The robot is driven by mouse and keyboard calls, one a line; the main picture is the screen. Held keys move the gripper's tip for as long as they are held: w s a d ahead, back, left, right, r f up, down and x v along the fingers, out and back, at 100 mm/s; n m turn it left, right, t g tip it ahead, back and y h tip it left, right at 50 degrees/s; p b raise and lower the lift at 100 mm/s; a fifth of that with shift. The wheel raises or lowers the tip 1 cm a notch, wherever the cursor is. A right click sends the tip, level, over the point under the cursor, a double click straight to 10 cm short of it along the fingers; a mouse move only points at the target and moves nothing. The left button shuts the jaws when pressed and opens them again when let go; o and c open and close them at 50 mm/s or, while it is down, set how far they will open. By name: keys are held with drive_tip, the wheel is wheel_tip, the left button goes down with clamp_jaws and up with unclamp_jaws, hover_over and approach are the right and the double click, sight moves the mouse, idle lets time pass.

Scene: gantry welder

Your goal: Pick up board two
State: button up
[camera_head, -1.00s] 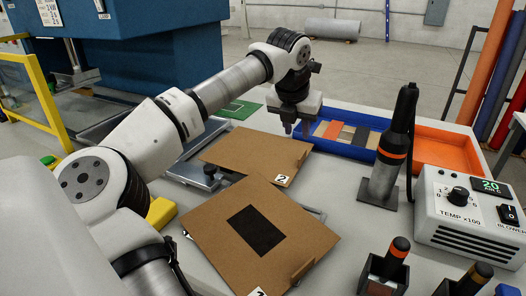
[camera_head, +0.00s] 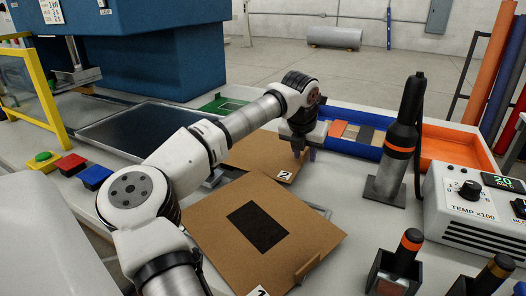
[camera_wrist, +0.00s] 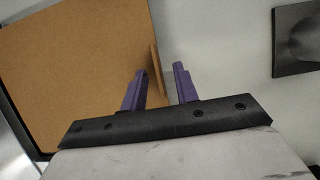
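Board two (camera_head: 262,158) is a flat brown board with a white "2" label, lying behind board one in the head view and partly hidden by my arm. In the wrist view it is the brown sheet (camera_wrist: 75,65) at left, with a thin raised strip (camera_wrist: 157,70) along its right edge. My gripper (camera_head: 305,153) is at the board's right edge, pointing down. In the wrist view my gripper (camera_wrist: 160,70) is open, its two purple fingers apart, with the strip appearing between them. I cannot tell whether either finger touches it.
Board one (camera_head: 225,215), with a dark rectangle, lies in front. A black hot-air tool (camera_head: 402,130) stands upright to the right, near the heater box (camera_head: 470,205). A blue tray (camera_head: 350,147) and an orange tray (camera_head: 455,147) lie behind. Coloured buttons (camera_head: 70,165) are at left.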

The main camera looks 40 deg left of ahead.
drive_tip(key=shift+c, duration=0.4)
clamp_jaws()
drive_tip(key=shift+r, duration=0.1)
